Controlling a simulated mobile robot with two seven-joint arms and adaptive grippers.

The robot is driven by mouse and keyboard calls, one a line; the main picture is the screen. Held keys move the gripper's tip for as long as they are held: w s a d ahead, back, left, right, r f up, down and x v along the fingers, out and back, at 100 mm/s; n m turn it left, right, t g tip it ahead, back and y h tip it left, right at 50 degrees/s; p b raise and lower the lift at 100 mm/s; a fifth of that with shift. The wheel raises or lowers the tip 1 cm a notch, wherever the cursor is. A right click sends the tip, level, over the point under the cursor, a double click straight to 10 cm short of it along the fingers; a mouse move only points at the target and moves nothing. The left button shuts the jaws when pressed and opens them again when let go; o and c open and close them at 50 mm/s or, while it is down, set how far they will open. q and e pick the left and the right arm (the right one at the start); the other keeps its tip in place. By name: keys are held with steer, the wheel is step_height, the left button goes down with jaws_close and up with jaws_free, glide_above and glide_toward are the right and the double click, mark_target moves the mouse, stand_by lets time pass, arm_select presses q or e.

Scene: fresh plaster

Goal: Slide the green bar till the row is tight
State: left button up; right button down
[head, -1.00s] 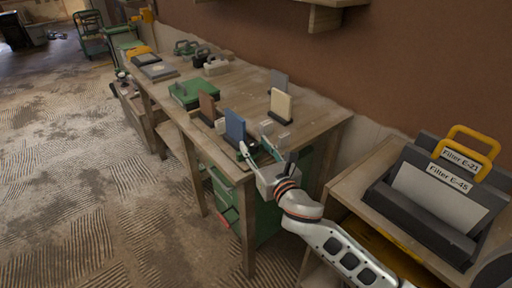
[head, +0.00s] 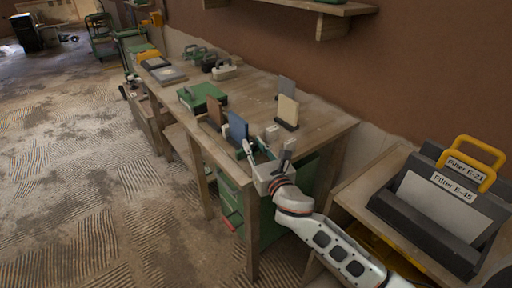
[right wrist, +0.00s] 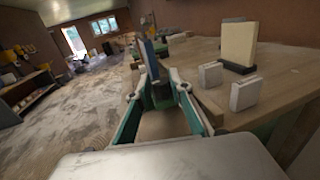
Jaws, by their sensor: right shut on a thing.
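The row on the wooden table (head: 310,131) has a brown panel (head: 215,110) and a blue panel (head: 237,127) standing upright. The blue panel also shows beyond my fingers in the right wrist view (right wrist: 148,58). My right gripper (head: 255,147) is at the table's near edge, just in front of the blue panel. I cannot tell whether the bar touches the blue panel. My left gripper is not in view.
A cream panel (head: 287,110), a grey panel (head: 287,87) and two pale blocks (right wrist: 210,76) (right wrist: 245,93) stand right of the row. A green case (head: 202,97) lies behind it. A filter rack (head: 430,215) stands at the right.

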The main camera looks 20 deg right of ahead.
steer(key=c, duration=1.8)
jaws_free()
steer(key=s, duration=0.8)
steer(key=s+d, duration=0.1)
steer(key=s, duration=0.3)
